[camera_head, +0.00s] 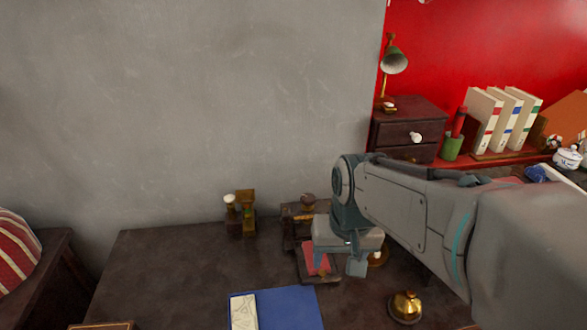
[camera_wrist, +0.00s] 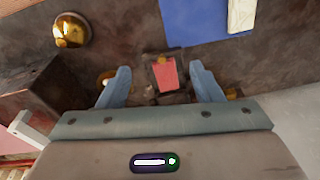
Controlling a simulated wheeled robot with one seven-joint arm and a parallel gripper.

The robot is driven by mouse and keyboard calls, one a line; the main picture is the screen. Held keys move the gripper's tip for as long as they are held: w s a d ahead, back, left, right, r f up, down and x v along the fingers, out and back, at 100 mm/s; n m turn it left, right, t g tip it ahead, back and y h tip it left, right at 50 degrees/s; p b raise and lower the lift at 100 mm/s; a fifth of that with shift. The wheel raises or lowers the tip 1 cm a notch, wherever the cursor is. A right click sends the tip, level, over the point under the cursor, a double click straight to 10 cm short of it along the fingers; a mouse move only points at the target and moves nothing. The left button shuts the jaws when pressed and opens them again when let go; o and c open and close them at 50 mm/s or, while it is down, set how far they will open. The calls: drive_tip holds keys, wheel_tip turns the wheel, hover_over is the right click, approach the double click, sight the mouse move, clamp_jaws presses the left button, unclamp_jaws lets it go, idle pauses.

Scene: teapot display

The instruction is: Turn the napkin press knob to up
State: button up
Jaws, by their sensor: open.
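The napkin press (camera_head: 300,232) appears to be the dark wooden stand at the back of the table, with a round brown knob (camera_head: 308,200) on top. A red piece (camera_head: 316,258), perhaps the napkin, lies at its front; it also shows in the wrist view (camera_wrist: 165,73). My gripper (camera_head: 340,262) hangs over the press and hides part of it. In the wrist view its fingers (camera_wrist: 160,68) are spread on either side of the red piece, with nothing held. I cannot tell the knob's setting, and the knob is not clear in the wrist view.
A brass bell (camera_head: 406,306) stands at the front right. A blue folder (camera_head: 290,308) with a pale block (camera_head: 243,311) on it lies at the front. A small wood-and-brass stand (camera_head: 241,213) is left of the press. The table's left part is clear.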

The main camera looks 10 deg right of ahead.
drive_tip(key=w+r+m+g+p, duration=0.1)
drive_tip(key=w+r+m+p, duration=0.2)
drive_tip(key=w, duration=0.5)
drive_tip(key=w+r+m+p, duration=0.2)
drive_tip(key=w+r+m, duration=0.15)
drive_tip(key=w, duration=0.45)
drive_tip(key=m+p, duration=0.5)
approach(308, 196)
drive_tip(key=shift+g, duration=0.4)
drive_tip(key=f, duration=0.4)
drive_tip(key=f+p, duration=0.1)
drive_tip(key=f, duration=0.3)
drive_tip(key=shift+w+a+f, duration=0.15)
drive_tip(key=shift+w+f, duration=0.1)
drive_tip(key=shift+f, duration=0.05)
drive_tip(key=shift+c, duration=0.3)
drive_tip(key=c, duration=0.9)
drive_tip(key=shift+a, duration=0.15)
